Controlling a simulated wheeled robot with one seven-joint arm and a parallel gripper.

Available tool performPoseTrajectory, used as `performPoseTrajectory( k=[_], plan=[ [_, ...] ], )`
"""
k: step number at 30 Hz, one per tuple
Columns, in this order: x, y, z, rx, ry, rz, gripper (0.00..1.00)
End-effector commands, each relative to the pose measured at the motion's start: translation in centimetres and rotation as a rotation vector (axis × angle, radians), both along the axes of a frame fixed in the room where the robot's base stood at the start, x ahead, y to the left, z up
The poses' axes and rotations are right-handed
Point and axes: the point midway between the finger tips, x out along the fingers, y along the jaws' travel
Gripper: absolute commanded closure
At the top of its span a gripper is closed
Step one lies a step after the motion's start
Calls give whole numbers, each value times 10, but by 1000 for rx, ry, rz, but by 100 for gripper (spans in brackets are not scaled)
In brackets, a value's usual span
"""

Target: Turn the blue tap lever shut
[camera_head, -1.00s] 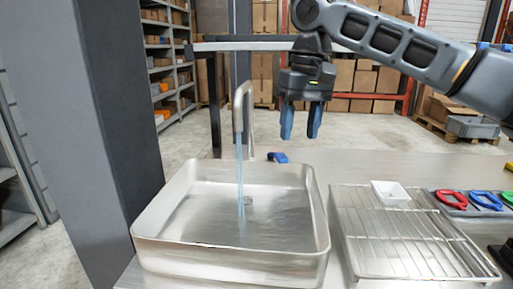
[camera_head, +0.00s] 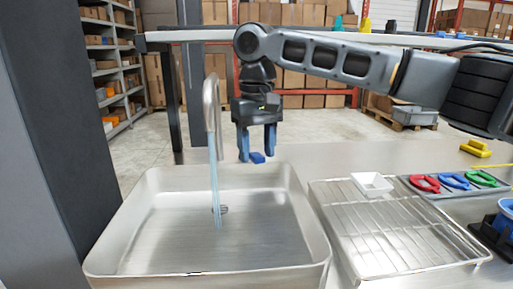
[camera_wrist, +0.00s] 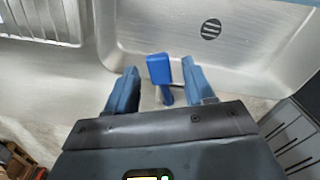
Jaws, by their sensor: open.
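The blue tap lever (camera_head: 257,158) stands just behind the sink, to the right of the curved metal tap (camera_head: 211,95). A thin stream of water (camera_head: 214,190) runs from the tap into the sink (camera_head: 150,225). My gripper (camera_head: 257,155) is open above the lever, fingers pointing down. In the wrist view the lever (camera_wrist: 160,70) shows between and slightly beyond the fingertips of my gripper (camera_wrist: 160,78). I see no finger clearly touching it. The sink's drain (camera_wrist: 211,29) shows in the wrist view too.
A wire drying rack (camera_head: 390,235) with a small white dish (camera_head: 372,184) stands right of the sink. Beyond it lie red, blue and green clips (camera_head: 453,181). A dark post (camera_head: 60,130) rises at the left.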

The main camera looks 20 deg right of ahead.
Motion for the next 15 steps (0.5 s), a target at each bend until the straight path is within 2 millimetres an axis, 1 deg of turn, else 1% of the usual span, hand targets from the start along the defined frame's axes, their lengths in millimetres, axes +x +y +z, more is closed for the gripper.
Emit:
performPoseTrajectory(
  k=[8, 15],
  plan=[
    [0, 0, -2, 0, 0, 0, 47],
    [0, 0, -2, 0, 0, 0, 69]
  ],
)
